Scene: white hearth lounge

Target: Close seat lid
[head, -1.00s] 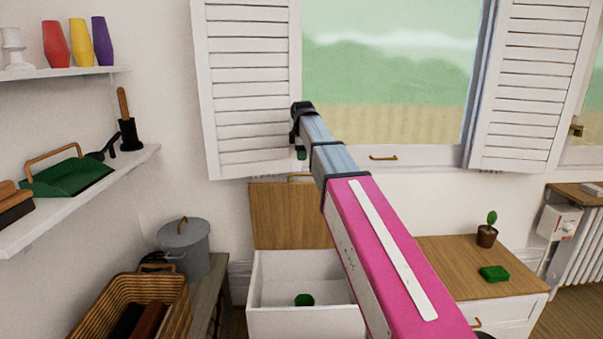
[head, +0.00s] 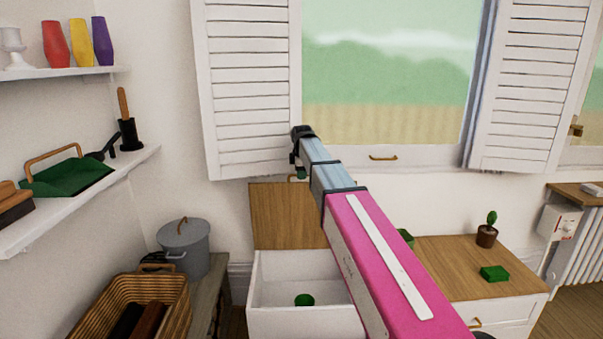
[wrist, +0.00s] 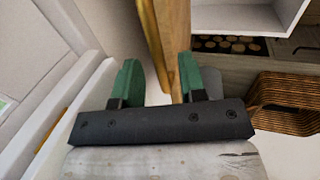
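The seat lid (head: 288,215) is a wooden panel standing open, upright against the wall behind the white seat box (head: 300,320). My gripper (head: 301,177) is at the lid's top edge in the head view, partly hidden by my arm. In the wrist view my gripper (wrist: 157,82) has its two green fingers spread. The lid's wooden edge (wrist: 177,40) reaches down between them, close to the right finger; I cannot tell whether they touch.
A green object (head: 304,300) lies inside the open box. A wooden-topped cabinet (head: 450,265) with a potted plant (head: 487,235) stands at right. A wicker basket (head: 130,305) and grey pot (head: 184,248) are at left. The window sill is close behind my gripper.

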